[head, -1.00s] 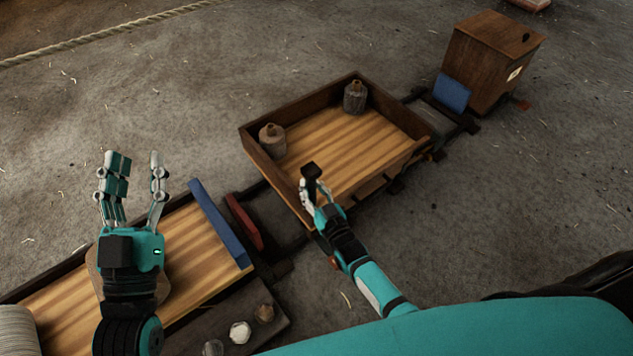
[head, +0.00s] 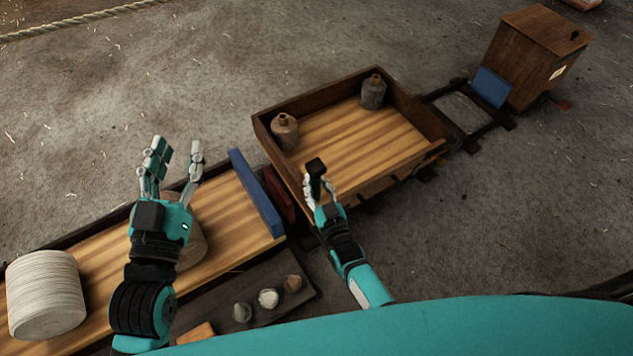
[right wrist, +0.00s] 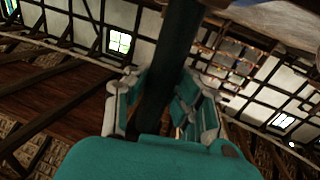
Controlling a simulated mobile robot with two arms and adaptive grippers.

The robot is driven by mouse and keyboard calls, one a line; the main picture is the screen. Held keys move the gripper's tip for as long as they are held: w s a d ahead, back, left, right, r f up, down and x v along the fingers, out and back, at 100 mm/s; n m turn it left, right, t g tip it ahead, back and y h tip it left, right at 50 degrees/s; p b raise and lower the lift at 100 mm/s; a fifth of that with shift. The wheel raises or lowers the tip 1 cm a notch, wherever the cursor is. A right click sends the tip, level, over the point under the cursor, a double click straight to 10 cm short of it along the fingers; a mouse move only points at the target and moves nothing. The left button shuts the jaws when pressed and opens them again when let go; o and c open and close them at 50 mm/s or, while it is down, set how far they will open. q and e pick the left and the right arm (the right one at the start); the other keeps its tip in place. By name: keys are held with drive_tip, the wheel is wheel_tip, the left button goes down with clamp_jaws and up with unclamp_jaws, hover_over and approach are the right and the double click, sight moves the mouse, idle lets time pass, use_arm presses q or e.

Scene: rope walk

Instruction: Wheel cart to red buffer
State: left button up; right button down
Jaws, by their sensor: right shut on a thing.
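The wooden cart (head: 365,150), an open tray carrying two grey-brown bottles, sits on rails in the middle of the head view. The red buffer (head: 280,200) is a red pad at the left end of the rails. The cart's left end is close beside it, and I cannot tell whether they touch. My right gripper (head: 318,184) is shut on the cart's dark upright handle (head: 315,166) at its near left corner. In the right wrist view the dark post (right wrist: 168,75) passes between the fingers. My left gripper (head: 175,162) is open and empty above the bench.
A blue pad (head: 491,87) and a wooden box (head: 535,55) stand at the right end of the rails. A blue board (head: 256,193) edges the long bench (head: 110,300), which bears a white coil (head: 45,292). A dark board (head: 245,295) holds several small lumps. The floor beyond is clear.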

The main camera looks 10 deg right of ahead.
drive_tip(key=shift+s+a+f, duration=0.2)
drive_tip(key=shift+s+f, duration=0.05)
drive_tip(key=c, duration=1.6)
unclamp_jaws()
drive_tip(key=o, duration=0.5)
drive_tip(key=shift+r, duration=0.1)
drive_tip(key=shift+c, duration=0.2)
drive_tip(key=shift+o, duration=0.5)
drive_tip(key=shift+w+r, duration=0.1)
drive_tip(key=s+d, duration=0.1)
drive_tip(key=s, duration=1.1)
drive_tip(key=shift+d, duration=0.4)
